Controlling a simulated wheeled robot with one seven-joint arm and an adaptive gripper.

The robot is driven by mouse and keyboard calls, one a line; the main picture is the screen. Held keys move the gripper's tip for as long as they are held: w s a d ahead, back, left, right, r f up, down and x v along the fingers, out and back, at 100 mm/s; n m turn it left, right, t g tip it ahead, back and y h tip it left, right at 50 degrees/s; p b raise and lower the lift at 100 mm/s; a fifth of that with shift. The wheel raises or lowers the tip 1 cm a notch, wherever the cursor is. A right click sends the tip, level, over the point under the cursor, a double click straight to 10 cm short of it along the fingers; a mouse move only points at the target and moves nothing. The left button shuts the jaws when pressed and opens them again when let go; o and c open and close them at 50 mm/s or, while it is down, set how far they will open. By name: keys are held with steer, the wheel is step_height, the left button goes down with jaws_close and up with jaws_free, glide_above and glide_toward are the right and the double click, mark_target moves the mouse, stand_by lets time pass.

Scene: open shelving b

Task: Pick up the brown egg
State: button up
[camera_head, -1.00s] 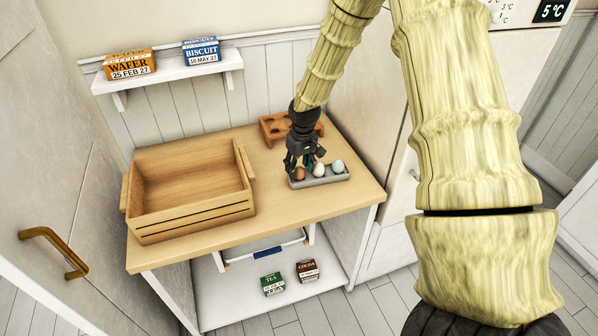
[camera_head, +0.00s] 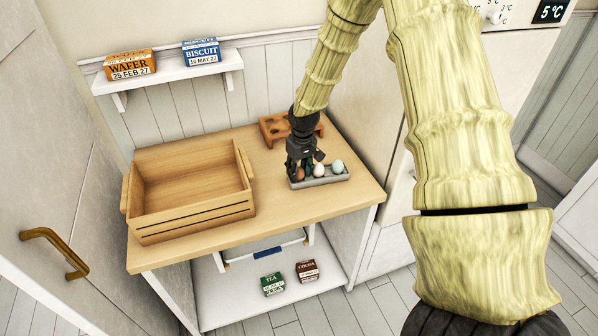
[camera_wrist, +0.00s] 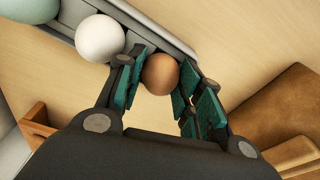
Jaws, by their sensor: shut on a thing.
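The brown egg (camera_wrist: 159,74) sits between the two teal-padded fingers of my gripper (camera_wrist: 160,92) in the wrist view, and the gripper is shut on it. In the head view the brown egg (camera_head: 300,173) is partly hidden by my gripper (camera_head: 302,169) at the left end of the grey egg tray (camera_head: 322,182). I cannot tell whether the egg still touches the tray. A white egg (camera_head: 319,170) and a pale blue-green egg (camera_head: 338,166) rest in the tray to its right. The white egg (camera_wrist: 100,38) is close beside one finger in the wrist view.
A large open wooden crate (camera_head: 195,225) stands on the left of the table (camera_head: 270,210). A brown wooden holder with holes (camera_head: 273,128) lies behind my gripper. A wall shelf holds wafer (camera_head: 130,65) and biscuit (camera_head: 202,51) boxes. Tea and cocoa boxes stand below.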

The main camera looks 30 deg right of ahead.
steer(key=shift+r, duration=0.1)
steer(key=shift+r+b, duration=0.35)
steer(key=shift+r, duration=0.25)
steer(key=shift+r+b, duration=0.35)
steer(key=shift+r, duration=0.55)
steer(key=s+r+b, duration=0.2)
steer(key=s+b, duration=0.1)
steer(key=s, duration=1.2)
steer(key=w+d+r+p, duration=0.1)
steer(key=w+r+p, duration=0.25)
steer(key=w, duration=0.55)
steer(key=w+d+r+p, duration=0.2)
steer(key=w+p, duration=0.3)
steer(key=w, duration=1.1)
steer(key=w+d+f+b, duration=0.1)
steer(key=w, duration=0.4)
steer(key=w+f, duration=0.1)
steer(key=w, duration=0.5)
steer(key=shift+w+d, duration=0.25)
steer(key=shift+w, duration=0.1)
steer(key=shift+w+f+b, duration=0.1)
steer(key=shift+w+b, duration=0.3)
steer(key=shift+w, duration=0.4)
steer(key=shift+f+b, duration=0.5)
steer(key=shift+f, duration=1)
